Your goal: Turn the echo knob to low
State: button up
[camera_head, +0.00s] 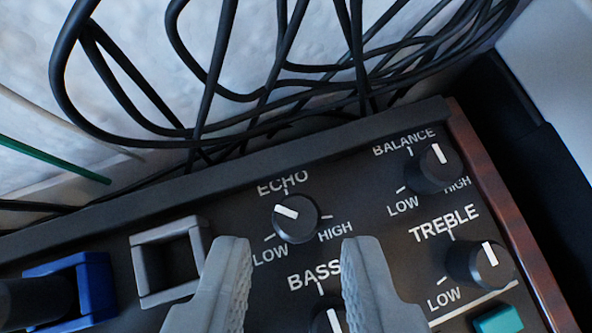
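The echo knob (297,219) is a round black knob on the dark panel, under the ECHO label. Its white pointer line aims to the upper left, between the top tick and the LOW tick. LOW is printed at its lower left and HIGH at its lower right. My gripper (297,250) is open, with one grey finger on each side of the picture's middle. The echo knob shows in the gap between the fingertips and slightly above them in the picture. I cannot tell whether either finger touches it. Nothing is held.
The balance knob (433,169) and treble knob (479,264) stand to the right. The bass knob (327,321) shows low between the fingers. A grey square frame (169,262) and a blue one (79,293) stand left. Black cables (205,95) hang behind the panel.

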aim_at(300, 218)
jog(key=shift+x, duration=1.65)
jog(key=shift+c, duration=0.5)
grip_shut()
jog(key=shift+d+n+g+y, duration=0.15)
jog(key=shift+n+y, duration=0.75)
jog(key=shift+n, duration=0.3)
jog(key=shift+d+n+g+y, duration=0.15)
jog(key=shift+n+y, duration=0.75)
jog(key=shift+n, duration=0.3)
jog(key=shift+w+d+n+g+y, duration=0.15)
jog(key=shift+n+g+y, duration=0.65)
jog(key=shift+n+y, duration=0.9)
jog(key=shift+n+h, duration=0.3)
jog(key=shift+o, duration=0.5)
grip_release()
